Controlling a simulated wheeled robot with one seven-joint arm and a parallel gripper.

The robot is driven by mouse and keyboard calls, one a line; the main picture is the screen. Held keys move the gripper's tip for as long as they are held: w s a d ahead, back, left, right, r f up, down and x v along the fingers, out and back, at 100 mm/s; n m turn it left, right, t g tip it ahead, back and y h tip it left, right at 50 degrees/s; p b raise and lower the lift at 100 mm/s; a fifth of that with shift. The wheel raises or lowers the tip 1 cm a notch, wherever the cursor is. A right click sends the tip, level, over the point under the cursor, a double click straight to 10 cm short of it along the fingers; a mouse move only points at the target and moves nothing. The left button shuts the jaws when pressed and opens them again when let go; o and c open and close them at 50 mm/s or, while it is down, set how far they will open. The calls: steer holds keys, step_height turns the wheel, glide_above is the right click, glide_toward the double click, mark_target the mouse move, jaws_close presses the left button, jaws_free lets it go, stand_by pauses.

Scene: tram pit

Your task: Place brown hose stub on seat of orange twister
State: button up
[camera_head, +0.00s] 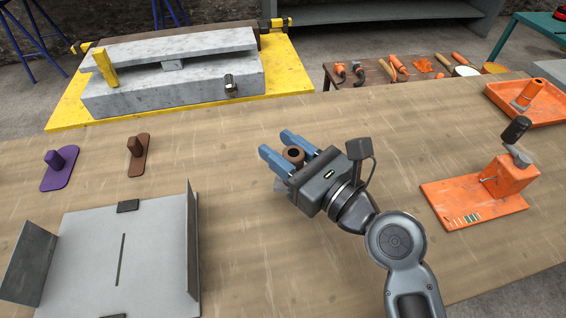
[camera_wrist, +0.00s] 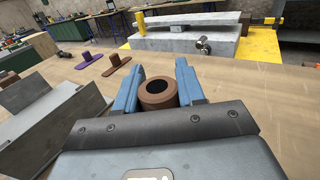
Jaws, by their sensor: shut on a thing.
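The brown hose stub (camera_head: 293,155) is a short, thick ring with a dark bore. My gripper (camera_head: 275,144) is shut on it, with a blue finger on each side, above the wooden bench. In the wrist view the stub (camera_wrist: 158,93) sits between the fingers, its open end showing. The orange device at the right, which looks like the orange twister (camera_head: 462,200), has a flat base plate, an orange block and a black-handled lever. It stands well to the right of my gripper, apart from it. I cannot clearly tell which part is its seat.
A grey metal fixture (camera_head: 110,250) with upright side plates stands at front left. Behind it are a purple pegged plate (camera_head: 59,170) and a brown pegged plate (camera_head: 137,157). An orange tray (camera_head: 545,113) lies at back right. The bench between gripper and orange device is clear.

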steer(key=shift+a+f+b, duration=0.1)
steer(key=shift+f+b, duration=0.4)
steer(key=shift+f, duration=1.55)
steer(key=shift+f, duration=0.15)
steer(key=o, duration=1.1)
steer(key=shift+s+r, duration=0.1)
steer(key=shift+r, duration=0.1)
